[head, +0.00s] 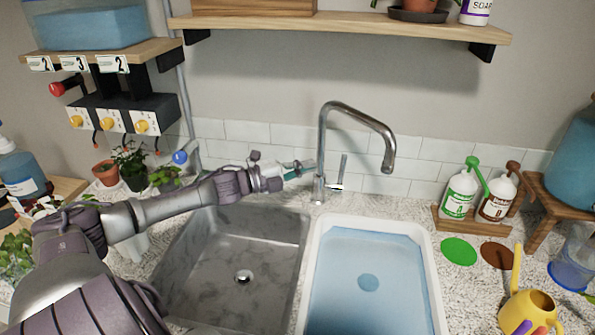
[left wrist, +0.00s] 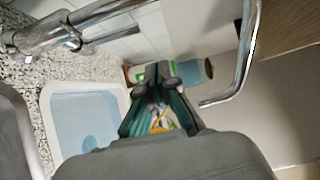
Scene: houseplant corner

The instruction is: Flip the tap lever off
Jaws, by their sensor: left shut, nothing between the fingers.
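The chrome tap (head: 321,150) stands behind the sinks, its spout arching over to the right. Its thin lever (head: 343,168) points up from the right side of the tap's base. No stream shows below the spout. My left gripper (head: 304,167) is shut and empty, just left of the tap's column; I cannot tell whether it touches. In the left wrist view the shut fingertips (left wrist: 156,76) lie between the tap's column (left wrist: 40,36) at the upper left and the spout (left wrist: 247,55) at the right. My right gripper is not in view.
A grey sink (head: 215,265) lies left of a white tub (head: 432,270) with bluish water. Green and brown bottles (head: 460,192) stand on a wooden tray at right. A yellow watering can (head: 530,312) is at the front right. A shelf (head: 350,28) hangs above the tap.

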